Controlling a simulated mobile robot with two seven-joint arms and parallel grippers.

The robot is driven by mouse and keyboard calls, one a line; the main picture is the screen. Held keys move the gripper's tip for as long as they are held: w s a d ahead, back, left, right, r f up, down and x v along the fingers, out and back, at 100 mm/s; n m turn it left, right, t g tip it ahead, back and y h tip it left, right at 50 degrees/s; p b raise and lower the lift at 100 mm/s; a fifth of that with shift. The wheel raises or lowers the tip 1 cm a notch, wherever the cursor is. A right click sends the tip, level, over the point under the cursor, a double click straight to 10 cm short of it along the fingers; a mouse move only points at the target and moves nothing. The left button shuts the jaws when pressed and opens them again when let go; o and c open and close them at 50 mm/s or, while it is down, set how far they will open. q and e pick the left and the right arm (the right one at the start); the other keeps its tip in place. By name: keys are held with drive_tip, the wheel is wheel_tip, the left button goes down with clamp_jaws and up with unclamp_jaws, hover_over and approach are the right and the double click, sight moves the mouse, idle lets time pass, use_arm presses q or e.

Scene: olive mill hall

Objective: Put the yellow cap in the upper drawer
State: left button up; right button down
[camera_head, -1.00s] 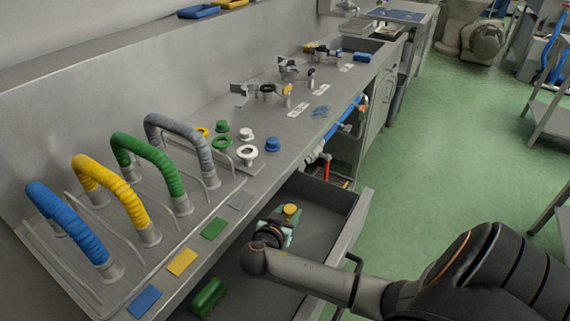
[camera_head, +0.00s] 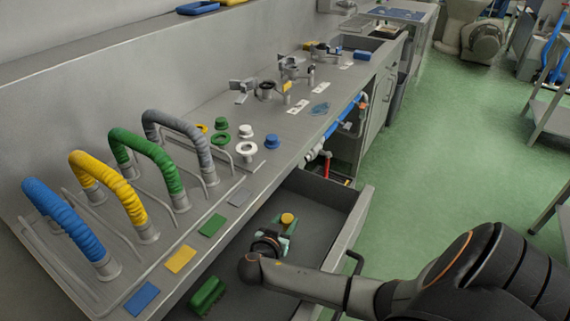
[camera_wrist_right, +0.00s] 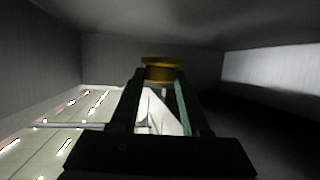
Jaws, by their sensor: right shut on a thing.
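The yellow cap (camera_head: 287,219) is between the fingertips of my right gripper (camera_head: 284,226), which is shut on it. In the right wrist view the cap (camera_wrist_right: 161,70) shows at the tips of the gripper's fingers (camera_wrist_right: 160,84). The upper drawer (camera_head: 345,229) is pulled open below the counter, and my right gripper and the cap are inside its opening. I cannot tell whether the cap touches the drawer floor. My left gripper is not in view.
A green brush-like object (camera_head: 207,296) lies in the near part of the drawer. Blue, yellow, green and grey hoses (camera_head: 97,177) arch over the counter (camera_head: 262,172). Small green, white and blue caps (camera_head: 272,142) stand behind.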

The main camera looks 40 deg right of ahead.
drive_tip(key=shift+c, duration=1.8)
unclamp_jaws()
drive_tip(key=shift+f, duration=0.15)
drive_tip(key=shift+r+p, duration=0.3)
drive_tip(key=v, duration=1.2)
drive_tip(key=shift+r+p, duration=0.35)
drive_tip(key=shift+r, duration=0.15)
